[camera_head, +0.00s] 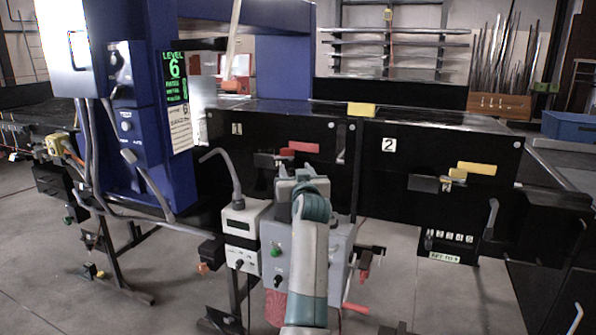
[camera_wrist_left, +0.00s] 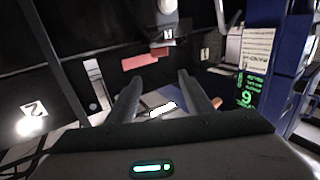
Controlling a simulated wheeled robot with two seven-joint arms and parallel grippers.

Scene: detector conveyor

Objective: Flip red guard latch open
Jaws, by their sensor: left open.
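The red guard latch (camera_head: 304,147) is a flat red bar on the black guard panel marked 1 (camera_head: 237,129). Dark bracket parts (camera_head: 268,160) sit just below and left of it. In the left wrist view, the red latch (camera_wrist_left: 140,61) lies ahead of my fingertips, apart from them and slightly left of the gap. My left gripper (camera_head: 303,172) is in front of panel 1, just below the latch in the head view; its fingertips are hard to make out there. The left wrist view shows the gripper (camera_wrist_left: 160,85) open, with both fingers spread and nothing held. My right gripper is out of view.
A yellow latch (camera_head: 476,169) is on the panel marked 2 (camera_head: 389,145). A grey control box (camera_head: 277,262) and a white box (camera_head: 240,222) with a bent grey tube stand near my left arm. A blue machine column (camera_head: 130,140) with a green display (camera_head: 174,77) is at left.

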